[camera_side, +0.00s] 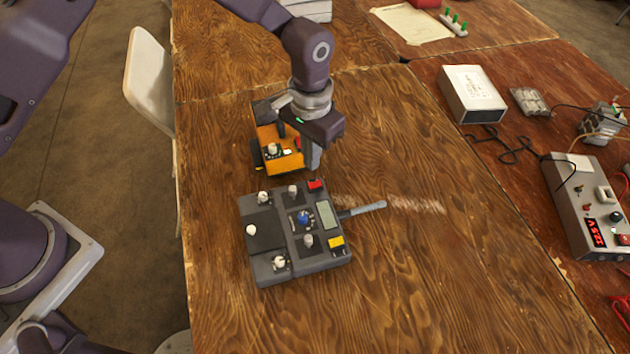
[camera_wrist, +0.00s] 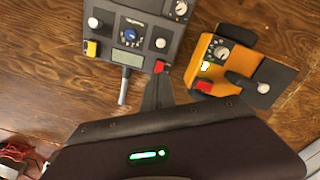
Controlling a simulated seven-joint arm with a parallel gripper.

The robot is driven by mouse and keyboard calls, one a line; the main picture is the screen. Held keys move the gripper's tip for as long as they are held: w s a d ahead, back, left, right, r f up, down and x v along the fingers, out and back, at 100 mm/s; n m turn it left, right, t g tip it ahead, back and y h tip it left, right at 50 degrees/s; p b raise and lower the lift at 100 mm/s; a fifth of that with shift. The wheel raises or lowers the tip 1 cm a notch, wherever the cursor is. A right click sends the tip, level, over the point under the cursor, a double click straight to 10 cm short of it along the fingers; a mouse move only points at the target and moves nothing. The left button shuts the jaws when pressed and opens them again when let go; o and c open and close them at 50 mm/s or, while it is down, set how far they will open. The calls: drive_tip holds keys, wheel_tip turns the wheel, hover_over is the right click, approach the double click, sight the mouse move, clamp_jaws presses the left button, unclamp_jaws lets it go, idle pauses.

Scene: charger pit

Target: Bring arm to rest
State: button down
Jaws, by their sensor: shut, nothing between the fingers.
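My gripper (camera_side: 313,158) points down above the wooden table (camera_side: 400,280), by the far edge of the grey control box (camera_side: 290,262) and the right side of the orange device (camera_side: 285,161). In the wrist view, my gripper (camera_wrist: 158,82) is shut with nothing between its fingers, and its tips appear near the red button on the grey box (camera_wrist: 126,35). The orange device (camera_wrist: 195,72) is to its right there. A grey-handled rod (camera_side: 363,210) sticks out from the right side of the grey box. I cannot tell how high my fingertips are above the table.
At the right stand a white box (camera_side: 472,94), a power supply (camera_side: 580,205) with a red display, and black cables (camera_side: 505,148). A paper sheet (camera_side: 410,24) lies at the back. A white chair (camera_side: 148,85) stands at the left. The table's front right is clear.

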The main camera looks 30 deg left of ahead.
drive_tip(key=shift+r, duration=0.25)
drive_tip(key=shift+r, duration=0.1)
drive_tip(key=s+a+r+n+t, duration=0.1)
drive_tip(key=s+a+r, duration=0.25)
drive_tip(key=r, duration=0.45)
drive_tip(key=s+a+r+t, duration=0.1)
drive_tip(key=s+a+r, duration=0.2)
drive_tip(key=a+r, duration=0.3)
drive_tip(key=s+a+r+n+t, duration=0.1)
drive_tip(key=s+a+r, duration=0.2)
drive_tip(key=r, duration=0.6)
drive_tip(key=s+a+r+t, duration=0.1)
drive_tip(key=s+a, duration=0.2)
drive_tip(key=s, duration=0.5)
drive_tip(key=s+a+r+n+t, duration=0.1)
drive_tip(key=s+a, duration=0.2)
drive_tip(key=s, duration=0.5)
drive_tip(key=shift+s+a+t, duration=0.2)
drive_tip(key=shift+s+t, duration=0.1)
drive_tip(key=shift+s, duration=0.05)
